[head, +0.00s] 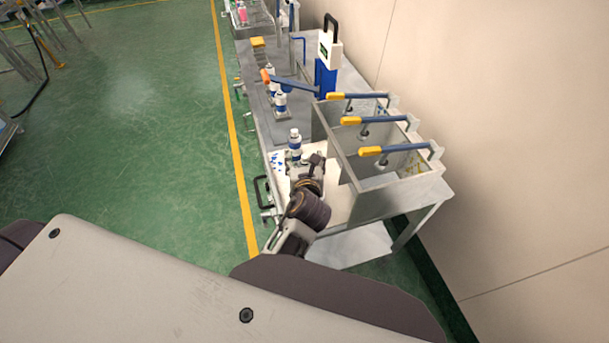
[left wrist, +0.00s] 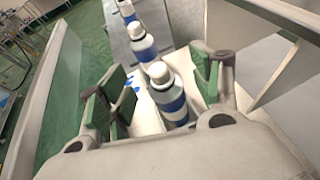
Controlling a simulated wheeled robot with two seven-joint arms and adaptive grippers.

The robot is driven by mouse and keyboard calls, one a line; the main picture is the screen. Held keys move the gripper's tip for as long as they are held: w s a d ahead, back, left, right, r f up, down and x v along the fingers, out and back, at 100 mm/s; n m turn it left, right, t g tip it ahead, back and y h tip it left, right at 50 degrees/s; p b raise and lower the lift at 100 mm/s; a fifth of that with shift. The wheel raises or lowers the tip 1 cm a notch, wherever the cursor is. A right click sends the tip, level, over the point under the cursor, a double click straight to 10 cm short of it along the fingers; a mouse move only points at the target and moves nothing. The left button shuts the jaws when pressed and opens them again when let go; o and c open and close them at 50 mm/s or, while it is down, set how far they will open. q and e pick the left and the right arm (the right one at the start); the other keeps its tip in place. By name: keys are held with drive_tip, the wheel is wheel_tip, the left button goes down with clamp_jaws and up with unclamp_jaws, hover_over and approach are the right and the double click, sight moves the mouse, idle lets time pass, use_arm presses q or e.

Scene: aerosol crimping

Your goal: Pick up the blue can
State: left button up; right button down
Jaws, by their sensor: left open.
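The blue can, white with blue bands and a white cap, stands upright on the white table top near its left edge in the head view (head: 295,147). In the left wrist view the can (left wrist: 168,95) stands between the two green-padded fingers. My left gripper (head: 308,165) is at the can's near side, and in the left wrist view its fingers (left wrist: 160,88) are spread wide apart, with gaps to the can. The can's lower part is partly hidden by the gripper in the head view. My right gripper is not in view.
Several similar cans (head: 280,103) stand farther back along the bench, also in the left wrist view (left wrist: 141,45). A metal frame box with orange-handled levers (head: 370,151) stands right of the can. A blue press (head: 325,78) stands behind. Green floor is free at left.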

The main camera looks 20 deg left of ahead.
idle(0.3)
use_arm(q)
clamp_jaws()
idle(0.3)
drive_tip(key=shift+r, duration=0.15)
wheel_tip(320, 180, up, 10)
drive_tip(key=shift+p, duration=0.35)
idle(0.3)
idle(0.3)
